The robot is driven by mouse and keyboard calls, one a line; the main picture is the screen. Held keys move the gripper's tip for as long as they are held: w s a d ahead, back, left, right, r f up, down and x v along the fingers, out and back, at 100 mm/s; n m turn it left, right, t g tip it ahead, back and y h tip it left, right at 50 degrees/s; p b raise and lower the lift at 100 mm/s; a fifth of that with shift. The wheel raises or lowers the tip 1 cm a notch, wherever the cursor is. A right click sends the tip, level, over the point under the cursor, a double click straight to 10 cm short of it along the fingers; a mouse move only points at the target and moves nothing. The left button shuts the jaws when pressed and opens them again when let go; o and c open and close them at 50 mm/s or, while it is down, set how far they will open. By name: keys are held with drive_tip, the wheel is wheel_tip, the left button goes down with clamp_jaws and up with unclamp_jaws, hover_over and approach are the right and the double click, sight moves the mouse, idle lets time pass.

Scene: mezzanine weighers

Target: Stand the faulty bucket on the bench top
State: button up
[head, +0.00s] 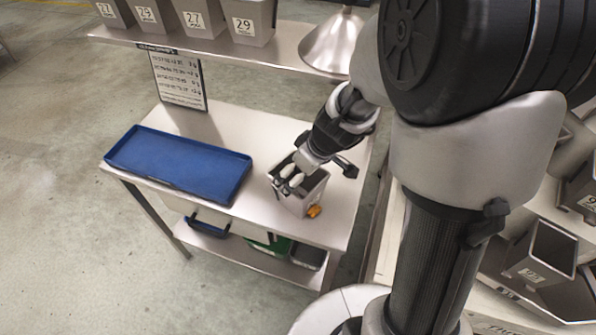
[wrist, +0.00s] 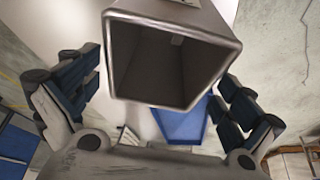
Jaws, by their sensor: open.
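A grey metal bucket (head: 298,203) stands upright on the bench top (head: 250,133), near its right front part. An open-mouthed bucket (wrist: 212,30), apparently the same one, fills the upper middle of the wrist view; its inside looks empty. My gripper (head: 291,180) is at the bucket's rim in the head view. It is open, with its dark-padded fingers spread to either side of the bucket in the wrist view (wrist: 160,95) and gaps showing between. The fingers hide part of the rim in the head view. No fault mark is readable on the bucket.
A shelf (head: 275,47) above holds several numbered buckets (head: 197,17) and a metal cone (head: 331,42). More buckets (head: 546,252) sit at right.

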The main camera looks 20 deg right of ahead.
drive_tip(key=p+v, duration=0.4)
drive_tip(key=v, duration=0.7)
drive_tip(key=s+a+r+m+h, duration=0.1)
drive_tip(key=s+r+m, duration=0.2)
drive_tip(key=s+r, duration=0.2)
drive_tip(key=s+a+r+m+h, duration=0.1)
drive_tip(key=s+r+m, duration=0.2)
drive_tip(key=s, duration=0.9)
wheel_tip(320, 180, up, 3)
drive_tip(key=shift+s+a+r+t, duration=0.15)
drive_tip(key=shift+s+a+t, duration=0.15)
drive_tip(key=shift+t, duration=0.1)
